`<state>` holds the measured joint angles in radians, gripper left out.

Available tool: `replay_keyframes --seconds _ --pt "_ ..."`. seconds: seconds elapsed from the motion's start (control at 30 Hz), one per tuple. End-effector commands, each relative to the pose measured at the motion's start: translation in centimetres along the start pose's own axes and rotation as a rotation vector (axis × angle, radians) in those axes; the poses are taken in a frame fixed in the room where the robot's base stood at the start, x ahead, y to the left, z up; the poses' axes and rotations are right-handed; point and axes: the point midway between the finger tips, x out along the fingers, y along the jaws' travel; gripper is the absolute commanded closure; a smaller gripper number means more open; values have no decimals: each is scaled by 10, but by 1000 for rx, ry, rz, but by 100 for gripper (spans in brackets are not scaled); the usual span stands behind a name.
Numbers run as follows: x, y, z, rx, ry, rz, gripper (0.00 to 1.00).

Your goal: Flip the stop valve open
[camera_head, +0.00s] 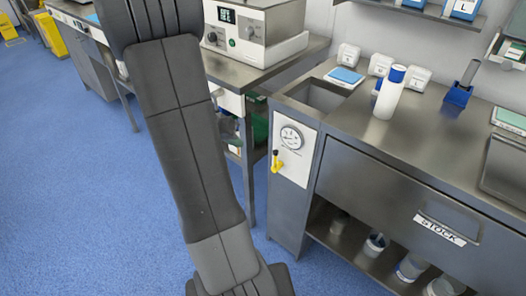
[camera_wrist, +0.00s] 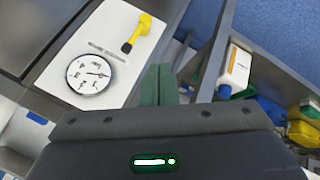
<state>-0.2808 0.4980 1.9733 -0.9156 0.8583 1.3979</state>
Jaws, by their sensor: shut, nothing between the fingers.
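The stop valve is a small yellow lever with a black end (camera_head: 277,162) on a white panel (camera_head: 293,168) at the front of the steel counter. In the head view the lever stands roughly upright, black end uppermost. In the wrist view the yellow lever (camera_wrist: 135,37) lies slanted near the top of the panel (camera_wrist: 118,50), beside a round gauge (camera_wrist: 88,74). My gripper (camera_wrist: 159,84) is shut and empty, its greenish fingertips showing near the panel's edge, apart from the lever. In the head view my arm hides most of the gripper area.
The gauge (camera_head: 291,138) is above the lever. The steel counter (camera_head: 420,130) has a drawer and a lower shelf with several containers. A second bench (camera_head: 270,72) stands behind, left of the panel, with shelved bottles below. Blue floor (camera_head: 85,190) is clear at left.

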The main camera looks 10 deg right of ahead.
Motion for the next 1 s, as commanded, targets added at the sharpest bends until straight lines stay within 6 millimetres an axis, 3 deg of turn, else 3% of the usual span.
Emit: replay_keyframes --seconds 0.23,0.37,0.8,1.0 --pt "2 0 0 0 0 0 100" --pt "13 0 0 0 -1 2 100" --pt "105 0 2 1 -6 3 100" --pt "113 24 0 3 -1 2 100"
